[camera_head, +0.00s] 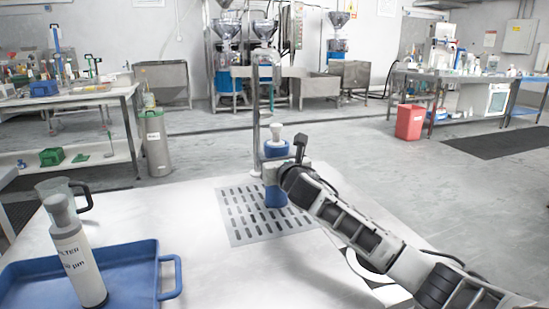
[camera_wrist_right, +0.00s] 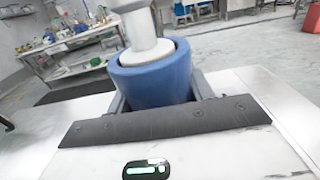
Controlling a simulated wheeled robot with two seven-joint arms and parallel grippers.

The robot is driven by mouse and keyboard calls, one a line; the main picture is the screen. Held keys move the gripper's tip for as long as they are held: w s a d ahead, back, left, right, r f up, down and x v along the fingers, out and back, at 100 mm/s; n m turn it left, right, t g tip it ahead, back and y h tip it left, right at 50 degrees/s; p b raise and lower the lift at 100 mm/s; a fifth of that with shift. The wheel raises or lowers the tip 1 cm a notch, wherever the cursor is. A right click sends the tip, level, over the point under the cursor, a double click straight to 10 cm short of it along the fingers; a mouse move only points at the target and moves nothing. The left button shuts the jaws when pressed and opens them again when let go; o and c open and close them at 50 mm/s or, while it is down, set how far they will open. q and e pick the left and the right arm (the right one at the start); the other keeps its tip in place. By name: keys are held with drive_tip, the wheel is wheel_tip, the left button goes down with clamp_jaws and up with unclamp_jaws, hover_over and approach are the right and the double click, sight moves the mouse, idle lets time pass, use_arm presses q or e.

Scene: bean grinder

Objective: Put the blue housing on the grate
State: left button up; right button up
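The blue housing (camera_head: 275,197) stands upright at the back part of the grey slotted grate (camera_head: 236,222) on the white table. I cannot tell whether its bottom touches the grate or is slightly above it. A white piece (camera_head: 275,131) sticks up from its top. My right gripper (camera_head: 274,170) is around the housing's middle, shut on it. In the right wrist view the housing (camera_wrist_right: 153,82) is between the fingers, with the white piece (camera_wrist_right: 146,45) in its open top. My left gripper is not in view.
A thin upright stand (camera_head: 255,120) rises just behind and left of the housing. The table between tray and grate is clear.

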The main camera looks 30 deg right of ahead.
drive_tip(key=o, duration=0.4)
drive_tip(key=shift+r, duration=0.2)
drive_tip(key=p+v, duration=0.1)
drive_tip(key=v, duration=1.1)
drive_tip(key=shift+p, duration=0.3)
